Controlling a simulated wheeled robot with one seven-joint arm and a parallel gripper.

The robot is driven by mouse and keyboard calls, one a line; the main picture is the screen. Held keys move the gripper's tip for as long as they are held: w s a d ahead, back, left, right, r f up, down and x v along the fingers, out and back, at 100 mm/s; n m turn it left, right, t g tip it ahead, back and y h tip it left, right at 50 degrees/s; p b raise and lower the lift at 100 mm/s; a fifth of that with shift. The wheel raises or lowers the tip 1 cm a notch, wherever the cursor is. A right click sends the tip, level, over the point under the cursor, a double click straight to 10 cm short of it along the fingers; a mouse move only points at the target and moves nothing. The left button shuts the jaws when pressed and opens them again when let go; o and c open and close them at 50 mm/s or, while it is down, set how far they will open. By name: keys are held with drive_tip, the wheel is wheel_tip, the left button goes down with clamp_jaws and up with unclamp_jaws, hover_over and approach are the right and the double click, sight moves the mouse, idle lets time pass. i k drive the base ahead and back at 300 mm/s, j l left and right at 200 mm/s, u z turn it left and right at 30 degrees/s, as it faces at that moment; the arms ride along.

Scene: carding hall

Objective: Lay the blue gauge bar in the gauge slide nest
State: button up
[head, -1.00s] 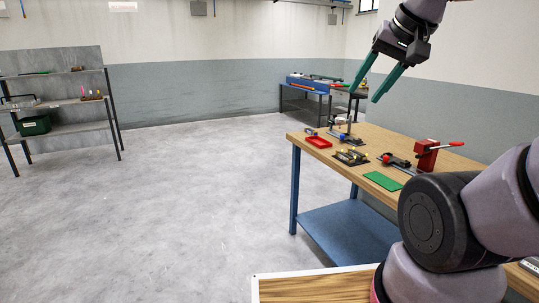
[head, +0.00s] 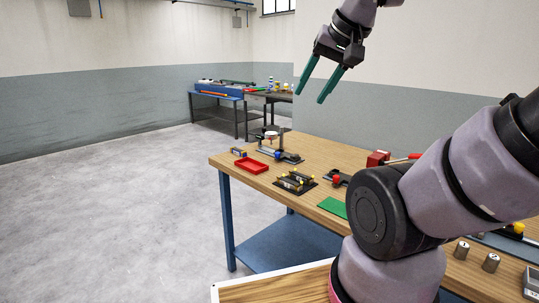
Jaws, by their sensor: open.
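A dark fixture with yellow knobs (head: 295,182) stands near the bench's front edge. A dial stand on a dark base (head: 279,155) stands behind it. I cannot tell for sure which of these holds the gauge slide nest. My gripper (head: 310,97), with green fingers, is open and empty, raised high against the wall, apart from everything on the bench.
A red tray (head: 251,166) and a green mat (head: 332,207) lie on the bench (head: 225,162). A red clamp device (head: 377,158) is partly hidden by my arm. Metal weights (head: 491,262) stand at lower right. Another table (head: 217,97) is by the back wall. Floor at left is clear.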

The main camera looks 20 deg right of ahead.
sight(234, 150)
drive_tip(key=i+j+z, duration=0.1)
drive_tip(key=z, duration=0.3)
drive_tip(key=i+j+z, duration=0.15)
drive_tip(key=z, duration=0.25)
drive_tip(key=i+j+z, duration=0.1)
drive_tip(key=j, duration=0.2)
drive_tip(key=i+j+z, duration=0.1)
drive_tip(key=j, duration=0.25)
drive_tip(key=i+j+z, duration=0.1)
drive_tip(key=j, duration=0.25)
drive_tip(key=i+j+z, duration=0.1)
drive_tip(key=i+j, duration=0.15)
drive_tip(key=i+j+z, duration=0.15)
drive_tip(key=j, duration=0.3)
drive_tip(key=i+j, duration=0.1)
drive_tip(key=j, duration=0.8)
drive_tip(key=i, duration=0.05)
